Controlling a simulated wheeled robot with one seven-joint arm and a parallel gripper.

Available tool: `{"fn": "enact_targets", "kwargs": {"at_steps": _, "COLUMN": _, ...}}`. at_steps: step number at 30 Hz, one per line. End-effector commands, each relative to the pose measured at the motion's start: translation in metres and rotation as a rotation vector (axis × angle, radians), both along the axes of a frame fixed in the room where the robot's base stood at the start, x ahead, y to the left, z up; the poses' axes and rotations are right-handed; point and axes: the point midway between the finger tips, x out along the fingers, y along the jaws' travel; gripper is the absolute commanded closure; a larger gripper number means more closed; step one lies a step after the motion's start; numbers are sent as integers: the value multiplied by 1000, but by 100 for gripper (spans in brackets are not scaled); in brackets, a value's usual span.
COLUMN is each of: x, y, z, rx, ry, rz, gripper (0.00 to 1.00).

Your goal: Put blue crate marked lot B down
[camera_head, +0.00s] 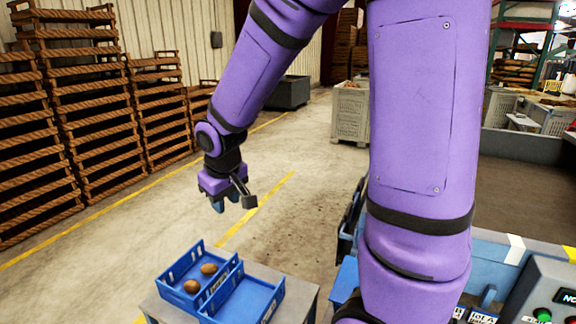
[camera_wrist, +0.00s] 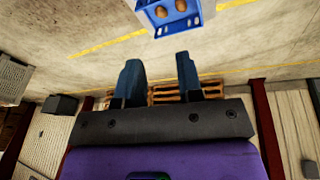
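Two blue crates stand side by side on a small grey table in the head view. The left blue crate (camera_head: 171,287) holds a few brown potatoes (camera_head: 208,269). The right blue crate (camera_head: 262,290) looks empty. Both carry small white labels, too small to read, so I cannot tell which is lot B. My gripper (camera_head: 233,203) hangs in the air above and beyond the crates, apart from them. In the wrist view my gripper (camera_wrist: 161,78) has its fingers spread with nothing between them. A blue crate with potatoes (camera_wrist: 160,24) shows at that view's top edge.
The grey table (camera_head: 298,287) has a bare strip on its right. A control panel (camera_head: 550,290) with a green button stands at the lower right. Stacked wooden crates (camera_head: 85,120) line the left wall. A pale bin (camera_head: 350,115) stands behind on open concrete floor. My arm hides the middle.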

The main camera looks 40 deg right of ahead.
Motion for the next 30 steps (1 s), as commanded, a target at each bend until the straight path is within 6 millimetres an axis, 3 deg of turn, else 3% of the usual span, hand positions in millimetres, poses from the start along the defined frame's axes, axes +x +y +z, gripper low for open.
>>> {"fn": "enact_targets", "kwargs": {"at_steps": 1, "x": -10, "y": -2, "z": 18, "rx": 5, "ry": -22, "rz": -12, "gripper": 66}}
{"fn": "enact_targets", "kwargs": {"at_steps": 6, "x": -48, "y": -7, "z": 63, "rx": 26, "ry": -66, "rz": -47, "gripper": 66}}
{"fn": "enact_targets", "kwargs": {"at_steps": 15, "x": -124, "y": -10, "z": 120, "rx": 77, "ry": -139, "rz": -94, "gripper": 66}}
{"fn": "enact_targets", "kwargs": {"at_steps": 24, "x": -190, "y": -7, "z": 147, "rx": 129, "ry": -195, "rz": -110, "gripper": 66}}
{"fn": "enact_targets", "kwargs": {"at_steps": 30, "x": -203, "y": -6, "z": 149, "rx": 140, "ry": -203, "rz": -112, "gripper": 66}}
